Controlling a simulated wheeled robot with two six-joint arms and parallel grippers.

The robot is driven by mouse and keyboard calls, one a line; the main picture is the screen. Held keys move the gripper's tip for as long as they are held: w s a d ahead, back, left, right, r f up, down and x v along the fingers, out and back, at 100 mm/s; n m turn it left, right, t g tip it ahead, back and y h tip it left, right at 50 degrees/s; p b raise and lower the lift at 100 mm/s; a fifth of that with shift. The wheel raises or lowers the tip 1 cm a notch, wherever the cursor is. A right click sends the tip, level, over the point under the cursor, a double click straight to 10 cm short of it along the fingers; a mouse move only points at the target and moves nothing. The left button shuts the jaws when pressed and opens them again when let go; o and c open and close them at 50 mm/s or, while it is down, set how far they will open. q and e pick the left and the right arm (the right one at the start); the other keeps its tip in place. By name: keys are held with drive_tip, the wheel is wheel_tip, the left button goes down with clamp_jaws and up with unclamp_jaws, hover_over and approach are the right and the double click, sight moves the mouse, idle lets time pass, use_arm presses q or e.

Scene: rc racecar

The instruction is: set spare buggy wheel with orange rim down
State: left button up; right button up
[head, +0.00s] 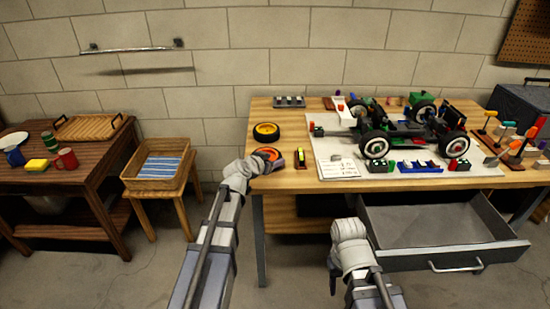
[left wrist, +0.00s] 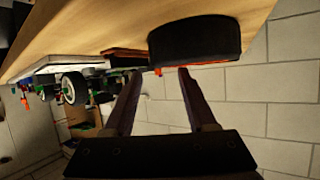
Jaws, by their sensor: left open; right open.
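A wheel with a black tyre and orange rim (head: 269,153) lies flat near the table's front left edge, rim up. My left gripper (head: 260,161) is open right at its near side and partly covers it. In the left wrist view, where the scene appears upside down, a black tyre with an orange edge (left wrist: 195,42) sits on the wood just past my fingertips (left wrist: 160,75). I cannot tell whether a finger touches it. My right gripper (head: 333,283) is open and low, in front of the drawer.
A white mat (head: 335,170) carries the buggy (head: 410,130) and loose parts. A small yellow-and-black item (head: 300,157) stands right of the near wheel. An open drawer (head: 430,225) juts out below. A basket (head: 155,170) stands on a stool at left.

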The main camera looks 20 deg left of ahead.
use_arm(q)
drive_tip(key=p+v, duration=0.3)
drive_tip(key=v, duration=0.7)
drive_tip(key=shift+p, duration=0.3)
drive_tip(key=shift+s, duration=0.1)
drive_tip(key=s+d+f+m+g+h, duration=0.1)
drive_tip(key=s+d+f+g, duration=0.25)
drive_tip(key=d, duration=0.45)
drive_tip(key=s+d+f+m+g, duration=0.1)
drive_tip(key=s+d+f+g, duration=0.2)
drive_tip(key=s+d+f, duration=0.3)
drive_tip(key=s+d+f+g+y, duration=0.1)
drive_tip(key=s+d+g+y, duration=0.1)
drive_tip(key=s, duration=0.5)
drive_tip(key=s+d+f+n+g+y, duration=0.1)
drive_tip(key=s+d+f+g+y, duration=0.1)
drive_tip(key=s, duration=0.5)
drive_tip(key=g+y, duration=0.1)
drive_tip(key=g, duration=0.1)
drive_tip(key=shift+s+g, duration=0.25)
drive_tip(key=shift+g, duration=0.1)
drive_tip(key=shift+d+f, duration=0.1)
